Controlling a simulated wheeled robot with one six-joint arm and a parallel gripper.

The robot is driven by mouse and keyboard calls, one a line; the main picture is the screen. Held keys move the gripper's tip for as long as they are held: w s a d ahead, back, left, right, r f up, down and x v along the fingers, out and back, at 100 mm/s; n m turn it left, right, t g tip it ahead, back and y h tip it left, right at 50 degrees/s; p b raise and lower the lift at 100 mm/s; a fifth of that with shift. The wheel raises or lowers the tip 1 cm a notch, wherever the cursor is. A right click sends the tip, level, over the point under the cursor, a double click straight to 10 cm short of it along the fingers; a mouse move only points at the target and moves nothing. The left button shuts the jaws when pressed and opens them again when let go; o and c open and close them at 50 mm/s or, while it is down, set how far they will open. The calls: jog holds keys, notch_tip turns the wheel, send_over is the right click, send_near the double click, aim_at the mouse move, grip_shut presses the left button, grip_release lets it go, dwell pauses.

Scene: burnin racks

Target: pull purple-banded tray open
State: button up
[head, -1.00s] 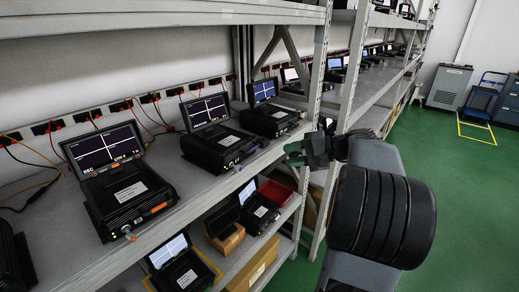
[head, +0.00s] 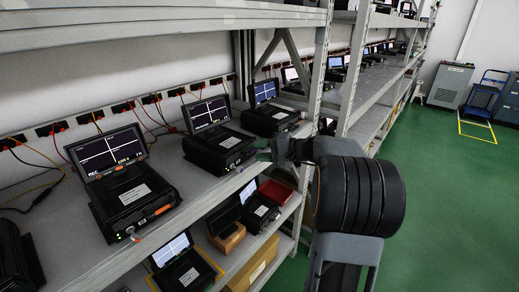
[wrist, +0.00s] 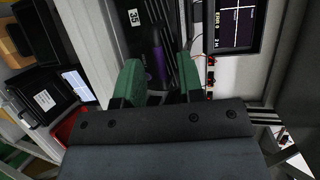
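A black recorder unit marked 35 (wrist: 150,14) fills the top middle of the wrist view, and its lit screen (wrist: 237,22) is at the upper right. A dark handle with a purple band (wrist: 158,66) sticks out from it toward my gripper (wrist: 160,82). My two green fingers are apart, one on each side of the purple band, with gaps visible. In the head view my gripper (head: 266,153) is beside the front of a black unit (head: 219,148) on the upper shelf. My gripper partly hides that front, and the tray appears to be in.
Another unit with an orange-marked front (head: 132,200) stands to the left, and one (head: 270,118) behind. The lower shelf holds more units, a red bin (head: 277,192) and cardboard boxes. A rack post (head: 318,70) rises close by. Green floor (head: 450,210) is clear at right.

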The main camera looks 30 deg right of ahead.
jog(key=shift+w+a, duration=0.2)
jog(key=shift+a, duration=0.05)
grip_shut()
dwell(0.5)
